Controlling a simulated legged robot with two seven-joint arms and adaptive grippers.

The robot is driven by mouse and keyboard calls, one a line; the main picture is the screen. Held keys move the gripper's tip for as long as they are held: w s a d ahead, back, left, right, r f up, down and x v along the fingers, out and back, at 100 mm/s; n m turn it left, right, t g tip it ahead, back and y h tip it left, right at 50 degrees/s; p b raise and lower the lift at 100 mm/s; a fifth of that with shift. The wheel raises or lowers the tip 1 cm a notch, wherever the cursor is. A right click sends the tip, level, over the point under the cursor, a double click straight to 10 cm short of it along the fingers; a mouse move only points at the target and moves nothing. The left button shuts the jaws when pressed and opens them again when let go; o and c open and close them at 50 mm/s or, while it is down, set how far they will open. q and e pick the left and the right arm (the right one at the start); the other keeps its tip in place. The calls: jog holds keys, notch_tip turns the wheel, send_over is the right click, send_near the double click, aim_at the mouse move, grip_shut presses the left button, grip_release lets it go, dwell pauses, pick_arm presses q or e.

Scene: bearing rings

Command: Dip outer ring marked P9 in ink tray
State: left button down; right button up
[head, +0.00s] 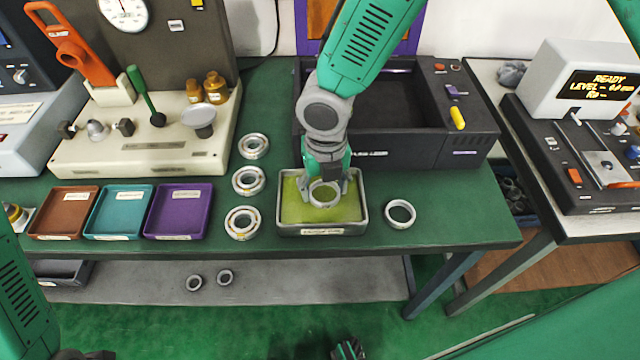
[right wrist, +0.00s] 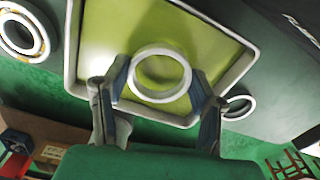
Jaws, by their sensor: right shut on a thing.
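My right gripper (head: 324,190) reaches down over the ink tray (head: 282,212) and is shut on a pale metal outer ring (head: 324,206). In the right wrist view its two fingers (right wrist: 160,82) hold the ring (right wrist: 160,97) from opposite sides. The ring lies flat over the yellow-green ink (right wrist: 100,35) inside the tray's rim. I cannot tell whether it touches the ink. No P9 mark is legible on it. Another plain ring (head: 400,225) lies on the table right of the tray.
Several bearings, including one (head: 242,233) nearest the front, stand in a column left of the tray. Brown (head: 40,226), teal (head: 98,228) and purple (head: 160,230) trays lie farther left. A black machine (head: 470,150) stands close behind. Two rings (head: 194,283) lie on the lower shelf.

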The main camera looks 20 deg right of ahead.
jog(key=shift+d+f, duration=0.4)
jog(key=shift+d, duration=0.05)
jog(key=shift+a+f+b, duration=0.3)
jog(key=shift+a+f, duration=0.2)
jog(key=shift+a, duration=0.1)
jog(key=shift+d+f, duration=0.15)
jog(key=shift+f, duration=0.05)
jog(key=shift+d+f, duration=0.35)
pick_arm(q)
jog(key=shift+d+f, duration=0.45)
pick_arm(e)
jog(key=shift+f, duration=0.1)
pick_arm(q)
jog(key=shift+b, duration=0.3)
pick_arm(e)
jog(key=shift+f, duration=0.1)
pick_arm(q)
jog(key=shift+a+f, duration=0.15)
jog(key=shift+a, duration=0.2)
pick_arm(e)
jog(key=shift+a, duration=0.4)
pick_arm(q)
jog(key=shift+d, duration=0.25)
pick_arm(e)
jog(key=shift+d, duration=0.3)
pick_arm(q)
jog(key=shift+a, duration=0.2)
pick_arm(e)
jog(key=shift+a, duration=0.2)
